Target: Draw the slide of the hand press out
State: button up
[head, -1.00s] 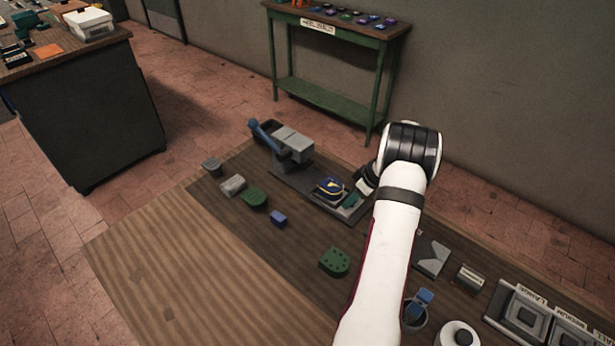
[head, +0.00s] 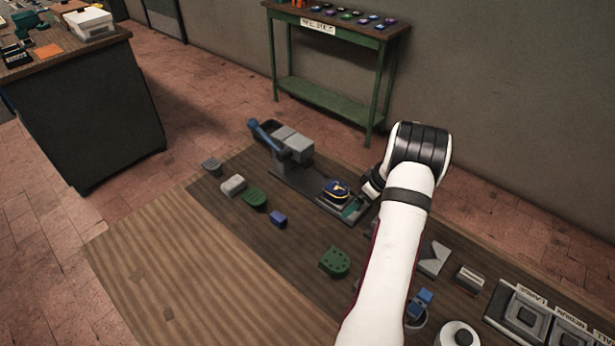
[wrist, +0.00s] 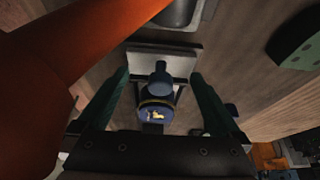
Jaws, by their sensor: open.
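The hand press has a blue lever (head: 262,135), a grey block head (head: 296,147) and a long dark base (head: 297,184) on the bench. A dark blue rounded piece with a yellow mark (head: 337,189) sits at the right part of the base; it also shows in the wrist view (wrist: 155,113). In the wrist view a blue knob (wrist: 160,78) stands by a grey plate (wrist: 140,60). My gripper (wrist: 160,75) is open, its teal fingers on either side of the knob with gaps. In the head view my gripper (head: 354,208) is low at the press's right end, partly hidden by my arm.
Green pieces (head: 335,262) (head: 254,198), a small blue block (head: 278,219) and a grey cup (head: 212,167) lie on the bench in front. Labelled trays (head: 525,312) stand at right. The bench's near left is clear. A green table (head: 335,90) stands behind.

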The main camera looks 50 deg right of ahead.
jog(key=shift+r, duration=1.75)
jog(key=shift+r, duration=1)
jog(key=shift+r, duration=0.1)
jog(key=shift+r, duration=1.4)
